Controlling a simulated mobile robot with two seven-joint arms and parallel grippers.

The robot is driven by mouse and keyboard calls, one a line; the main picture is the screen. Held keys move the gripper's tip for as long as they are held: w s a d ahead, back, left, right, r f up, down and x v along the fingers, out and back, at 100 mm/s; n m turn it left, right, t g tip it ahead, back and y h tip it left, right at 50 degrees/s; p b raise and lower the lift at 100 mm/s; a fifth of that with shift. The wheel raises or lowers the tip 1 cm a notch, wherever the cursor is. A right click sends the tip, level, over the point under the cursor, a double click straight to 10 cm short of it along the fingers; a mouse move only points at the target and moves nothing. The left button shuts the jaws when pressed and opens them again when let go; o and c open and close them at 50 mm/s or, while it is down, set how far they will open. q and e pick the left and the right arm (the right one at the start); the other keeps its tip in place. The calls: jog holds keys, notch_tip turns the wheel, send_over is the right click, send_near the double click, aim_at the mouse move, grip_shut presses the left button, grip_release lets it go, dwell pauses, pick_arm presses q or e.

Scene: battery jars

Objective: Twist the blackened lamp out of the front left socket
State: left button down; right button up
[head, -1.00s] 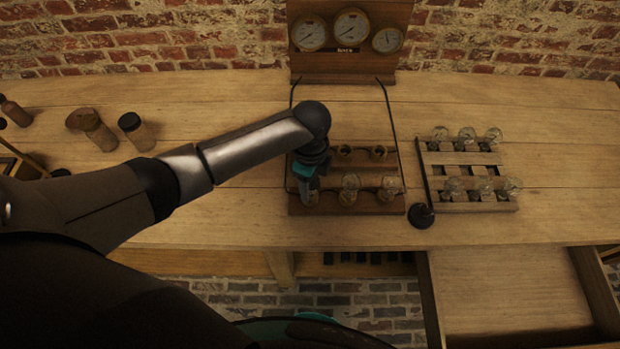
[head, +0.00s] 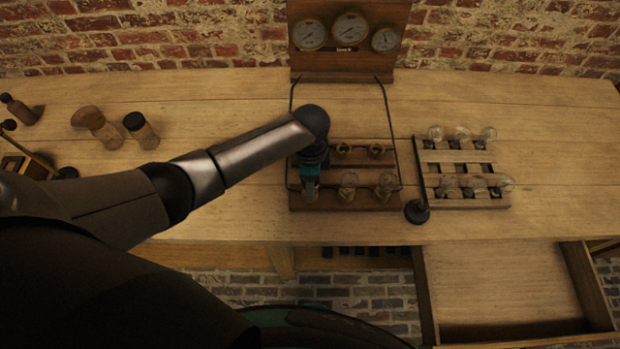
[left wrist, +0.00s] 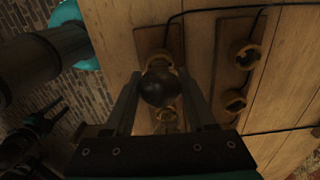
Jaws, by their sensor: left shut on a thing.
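The blackened lamp (left wrist: 160,88) is a dark round bulb in the left wrist view. My left gripper (left wrist: 162,98) is shut on it, one finger on each side. In the head view this gripper (head: 309,195) points down over the left end of the front socket board (head: 368,206) and hides the lamp. A brass socket ring (left wrist: 157,60) shows just behind the lamp; I cannot tell whether the lamp's base is still in it. My right gripper (left wrist: 55,112) seems to be the small dark shape at lower left; its jaws are unclear.
Clear lamps stand in the front middle (head: 348,186) and front right (head: 387,184) sockets. Back sockets (head: 343,150) look empty. A drawer (head: 505,290) is open below.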

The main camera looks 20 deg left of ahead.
pick_arm(q)
jog(key=shift+r+n+p, duration=0.1)
jog(key=shift+n+p, duration=0.5)
jog(key=shift+n, duration=0.2)
jog(key=n+p, duration=0.2)
jog(key=n, duration=0.1)
jog(key=shift+n, duration=0.9)
jog(key=n+p, duration=0.2)
jog(key=n, duration=0.1)
jog(key=shift+n, duration=1.2)
jog(key=shift+p, duration=0.4)
